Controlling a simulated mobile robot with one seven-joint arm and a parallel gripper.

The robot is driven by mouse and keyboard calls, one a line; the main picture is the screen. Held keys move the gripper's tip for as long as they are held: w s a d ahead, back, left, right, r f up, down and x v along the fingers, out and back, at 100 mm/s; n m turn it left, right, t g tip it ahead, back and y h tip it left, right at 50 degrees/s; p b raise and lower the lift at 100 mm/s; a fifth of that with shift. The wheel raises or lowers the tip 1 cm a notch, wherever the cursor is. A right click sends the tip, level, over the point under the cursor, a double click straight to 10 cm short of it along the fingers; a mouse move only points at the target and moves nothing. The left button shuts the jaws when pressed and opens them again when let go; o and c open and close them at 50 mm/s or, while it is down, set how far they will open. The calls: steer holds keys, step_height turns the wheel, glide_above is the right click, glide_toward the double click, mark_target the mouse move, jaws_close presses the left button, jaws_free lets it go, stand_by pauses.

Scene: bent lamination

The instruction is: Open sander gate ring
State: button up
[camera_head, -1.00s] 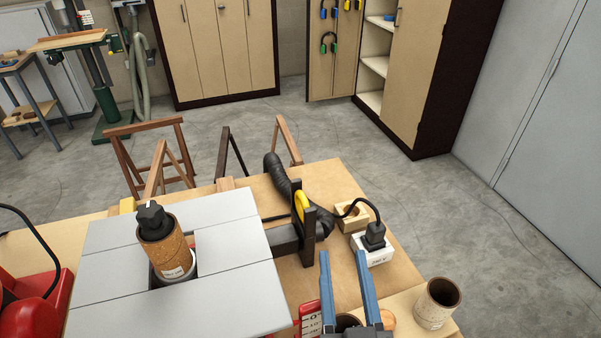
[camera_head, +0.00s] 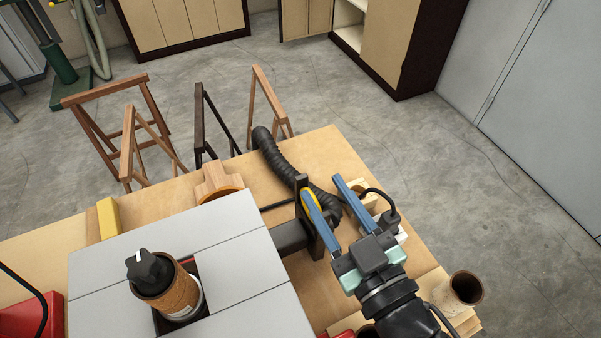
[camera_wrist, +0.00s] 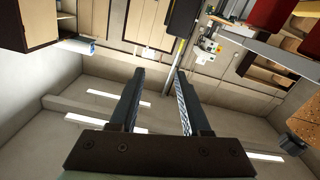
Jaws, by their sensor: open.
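The sander (camera_head: 215,240) has a grey table with a cork-covered spindle (camera_head: 178,298) under a black knob. At its right side a dark upright gate plate (camera_head: 301,184) with a yellow piece, apparently the gate ring (camera_head: 305,202), stands between the dark port and the black hose. My gripper (camera_head: 322,186) is open, with its blue fingers apart and pointing toward the back. Its left finger overlaps the gate in the head view and partly hides the yellow piece. I cannot tell if they touch. In the wrist view, nothing shows between the fingers of my gripper (camera_wrist: 160,72).
The ribbed black hose (camera_head: 285,165) curves behind the gate. A cardboard-like tube (camera_head: 464,288) stands at the front right.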

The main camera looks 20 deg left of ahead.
glide_toward(305, 185)
steer(key=x, duration=0.2)
steer(key=p+x, duration=0.1)
steer(key=x, duration=0.1)
steer(key=p+x, duration=0.1)
steer(key=x, duration=0.5)
steer(key=shift+f+p, duration=0.25)
steer(key=shift+p, duration=0.15)
jaws_close()
stand_by(0.6)
